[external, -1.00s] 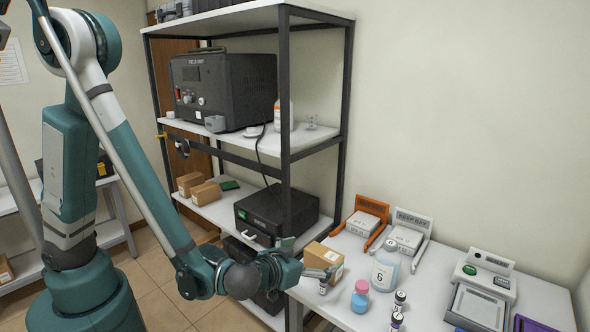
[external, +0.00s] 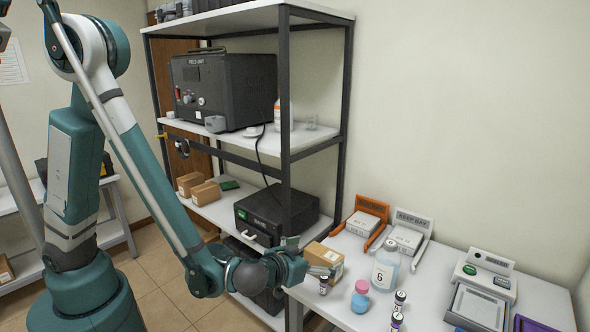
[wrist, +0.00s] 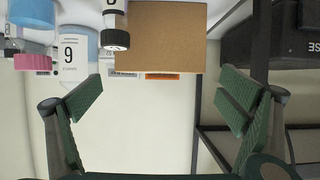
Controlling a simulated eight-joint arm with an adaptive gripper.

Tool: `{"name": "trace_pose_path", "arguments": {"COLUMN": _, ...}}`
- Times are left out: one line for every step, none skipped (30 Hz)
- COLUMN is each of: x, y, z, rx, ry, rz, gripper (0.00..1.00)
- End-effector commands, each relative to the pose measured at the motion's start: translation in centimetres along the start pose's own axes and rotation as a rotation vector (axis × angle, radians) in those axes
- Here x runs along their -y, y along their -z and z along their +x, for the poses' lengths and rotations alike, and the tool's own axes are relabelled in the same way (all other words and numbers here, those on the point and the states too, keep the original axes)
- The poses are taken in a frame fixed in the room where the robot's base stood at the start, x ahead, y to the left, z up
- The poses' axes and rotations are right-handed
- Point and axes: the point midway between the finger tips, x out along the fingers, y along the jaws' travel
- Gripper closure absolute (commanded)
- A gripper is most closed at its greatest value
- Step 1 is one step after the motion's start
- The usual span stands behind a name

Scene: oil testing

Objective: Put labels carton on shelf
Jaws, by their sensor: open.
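A brown carton (external: 326,259) stands on the left edge of the white table. It also shows in the wrist view (wrist: 165,38), upside down at the top, beyond the fingers. No label wording is legible on it. My gripper (external: 304,257) is just left of this carton in the external view. In the wrist view my gripper (wrist: 162,93) is open and empty, its green fingers spread wider than the carton. The black-framed shelf (external: 222,208) stands behind my arm, with two more brown cartons (external: 205,194) on its lower white board.
A small vial (external: 323,285) stands close in front of the carton. A bottle (external: 385,268) and a pink-blue jar (external: 361,297) are to its right. A black device (external: 275,212) fills the right part of the lower board. A shelf post (external: 286,150) rises behind my gripper.

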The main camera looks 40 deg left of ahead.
Motion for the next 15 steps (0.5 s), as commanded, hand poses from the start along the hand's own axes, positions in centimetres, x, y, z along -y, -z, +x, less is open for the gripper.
{"name": "trace_pose_path", "arguments": {"x": 0.0, "y": 0.0, "z": 0.1, "rx": 0.000, "ry": 0.000, "rz": 0.000, "gripper": 0.04}}
{"name": "trace_pose_path", "arguments": {"x": 0.0, "y": 0.0, "z": 0.2, "rx": 0.000, "ry": 0.000, "rz": 0.000, "gripper": 0.04}}
{"name": "trace_pose_path", "arguments": {"x": 0.0, "y": 0.0, "z": 0.3, "rx": 0.000, "ry": 0.001, "rz": 0.000, "gripper": 0.04}}
{"name": "trace_pose_path", "arguments": {"x": 0.0, "y": -0.1, "z": 0.5, "rx": 0.000, "ry": 0.001, "rz": 0.000, "gripper": 0.04}}
{"name": "trace_pose_path", "arguments": {"x": 0.0, "y": -0.1, "z": 0.7, "rx": 0.000, "ry": 0.001, "rz": -0.001, "gripper": 0.04}}
{"name": "trace_pose_path", "arguments": {"x": 0.0, "y": -0.1, "z": 1.0, "rx": 0.000, "ry": 0.001, "rz": -0.001, "gripper": 0.04}}
{"name": "trace_pose_path", "arguments": {"x": 0.0, "y": -0.1, "z": 1.3, "rx": 0.000, "ry": 0.001, "rz": -0.001, "gripper": 0.04}}
{"name": "trace_pose_path", "arguments": {"x": 0.0, "y": -0.1, "z": 1.6, "rx": 0.000, "ry": 0.001, "rz": -0.001, "gripper": 0.04}}
{"name": "trace_pose_path", "arguments": {"x": 0.0, "y": -0.2, "z": 2.0, "rx": 0.000, "ry": 0.001, "rz": 0.000, "gripper": 0.04}}
{"name": "trace_pose_path", "arguments": {"x": 0.0, "y": -0.2, "z": 2.3, "rx": 0.000, "ry": 0.001, "rz": 0.000, "gripper": 0.04}}
{"name": "trace_pose_path", "arguments": {"x": 0.0, "y": -0.2, "z": 2.7, "rx": 0.000, "ry": 0.002, "rz": 0.000, "gripper": 0.04}}
{"name": "trace_pose_path", "arguments": {"x": 0.1, "y": -0.2, "z": 3.1, "rx": 0.000, "ry": 0.002, "rz": 0.000, "gripper": 0.04}}
{"name": "trace_pose_path", "arguments": {"x": 0.1, "y": -0.2, "z": 3.5, "rx": 0.000, "ry": 0.002, "rz": 0.000, "gripper": 0.04}}
{"name": "trace_pose_path", "arguments": {"x": 0.1, "y": -0.2, "z": 3.8, "rx": -0.001, "ry": 0.002, "rz": 0.000, "gripper": 0.04}}
{"name": "trace_pose_path", "arguments": {"x": 0.0, "y": -0.2, "z": 4.2, "rx": -0.001, "ry": 0.001, "rz": 0.000, "gripper": 0.04}}
